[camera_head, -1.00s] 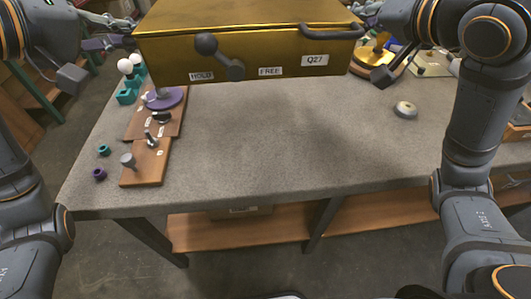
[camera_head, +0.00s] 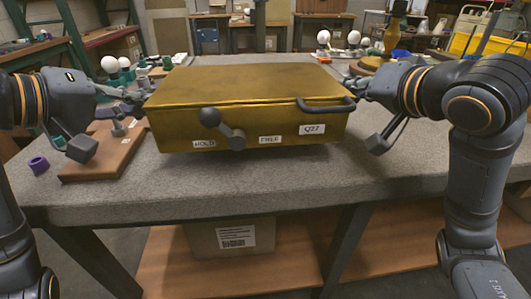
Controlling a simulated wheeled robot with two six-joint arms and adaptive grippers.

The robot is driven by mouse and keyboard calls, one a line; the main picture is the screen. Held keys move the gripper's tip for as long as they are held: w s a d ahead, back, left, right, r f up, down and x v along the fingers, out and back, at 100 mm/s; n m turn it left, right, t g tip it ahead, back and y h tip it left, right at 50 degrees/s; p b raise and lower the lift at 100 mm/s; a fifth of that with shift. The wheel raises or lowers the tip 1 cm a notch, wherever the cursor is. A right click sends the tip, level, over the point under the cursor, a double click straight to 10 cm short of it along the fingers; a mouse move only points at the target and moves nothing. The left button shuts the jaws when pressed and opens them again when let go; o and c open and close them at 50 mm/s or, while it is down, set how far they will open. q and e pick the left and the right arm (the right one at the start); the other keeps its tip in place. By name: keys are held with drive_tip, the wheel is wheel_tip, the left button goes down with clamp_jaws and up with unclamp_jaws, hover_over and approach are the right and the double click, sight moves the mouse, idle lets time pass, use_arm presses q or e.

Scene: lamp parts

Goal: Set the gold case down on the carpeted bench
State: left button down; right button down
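The gold case (camera_head: 250,90) is level over the middle of the grey carpeted bench (camera_head: 300,185), lid shut. Its front shows a dark lever near the HOLD label, a FREE label, a Q27 label and a dark handle. A dark shadow lies close under its front edge; I cannot tell whether its base touches the carpet. My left gripper (camera_head: 139,97) is at the case's left side, and my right gripper (camera_head: 357,88) is at its right side. Both appear closed on the sides; their fingertips are partly hidden.
White bulbs (camera_head: 109,64) stand behind at left. A gold lamp part (camera_head: 391,38) stands behind at right. The carpet in front of the case is clear.

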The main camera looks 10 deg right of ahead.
use_arm(q)
drive_tip(key=shift+r, duration=0.1)
use_arm(e)
drive_tip(key=shift+r, duration=0.1)
